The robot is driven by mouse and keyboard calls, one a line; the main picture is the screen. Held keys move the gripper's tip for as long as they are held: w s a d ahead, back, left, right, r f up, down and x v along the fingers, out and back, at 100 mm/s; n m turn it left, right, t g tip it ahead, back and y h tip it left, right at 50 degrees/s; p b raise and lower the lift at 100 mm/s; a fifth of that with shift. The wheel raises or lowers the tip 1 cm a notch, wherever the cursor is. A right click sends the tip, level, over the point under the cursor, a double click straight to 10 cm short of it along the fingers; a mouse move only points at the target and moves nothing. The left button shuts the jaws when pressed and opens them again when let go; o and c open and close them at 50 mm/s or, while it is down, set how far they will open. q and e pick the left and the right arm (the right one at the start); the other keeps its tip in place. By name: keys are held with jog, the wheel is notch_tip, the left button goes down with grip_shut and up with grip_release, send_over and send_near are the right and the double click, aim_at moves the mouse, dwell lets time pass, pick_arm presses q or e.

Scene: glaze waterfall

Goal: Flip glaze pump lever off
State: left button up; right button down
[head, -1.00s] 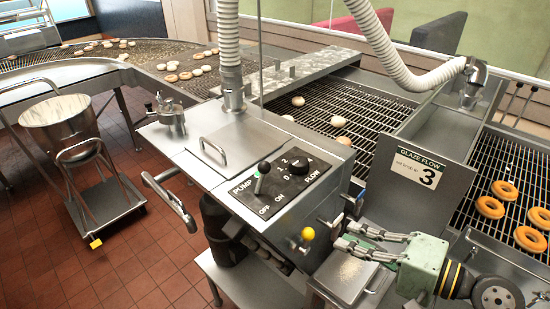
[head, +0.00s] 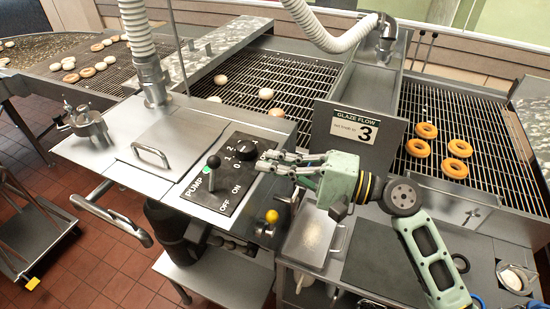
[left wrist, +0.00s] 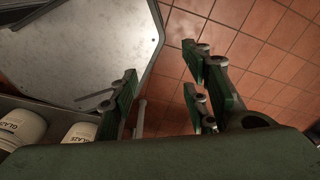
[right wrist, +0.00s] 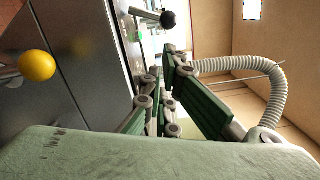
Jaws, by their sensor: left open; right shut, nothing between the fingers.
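The pump lever (head: 213,163) has a black ball knob and stands on the black panel (head: 228,185) marked PUMP, OFF and ON. A green spot shows at its base. The flow knob (head: 246,149) is on the same panel. My right gripper (head: 262,160) is shut and empty, its fingertips at the panel's right edge by the flow knob, to the right of the lever. In the right wrist view a black ball knob (right wrist: 168,19) shows beyond the fingers (right wrist: 168,90). My left gripper (left wrist: 165,85) is open and empty over the floor; it is not visible in the head view.
A yellow ball knob (head: 272,216) sticks out of the cabinet front. A lidded steel box (head: 312,235) stands below my right arm. A bar handle (head: 105,212) juts out at left. Glaze buckets (left wrist: 22,127) show in the left wrist view.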

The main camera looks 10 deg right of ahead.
aim_at(243, 169)
jog(key=p+x, duration=0.1)
jog(key=x, duration=0.2)
jog(key=p+x, duration=0.1)
jog(key=x, duration=0.2)
jog(key=shift+r, duration=0.2)
jog(key=shift+w+a, duration=0.1)
jog(key=shift+a, duration=0.1)
jog(key=shift+w+a+f, duration=0.1)
jog(key=shift+w+a, duration=0.05)
jog(key=shift+a, duration=0.05)
pick_arm(q)
jog(key=r, duration=0.3)
jog(key=shift+w+r, duration=0.1)
jog(key=shift+w, duration=0.25)
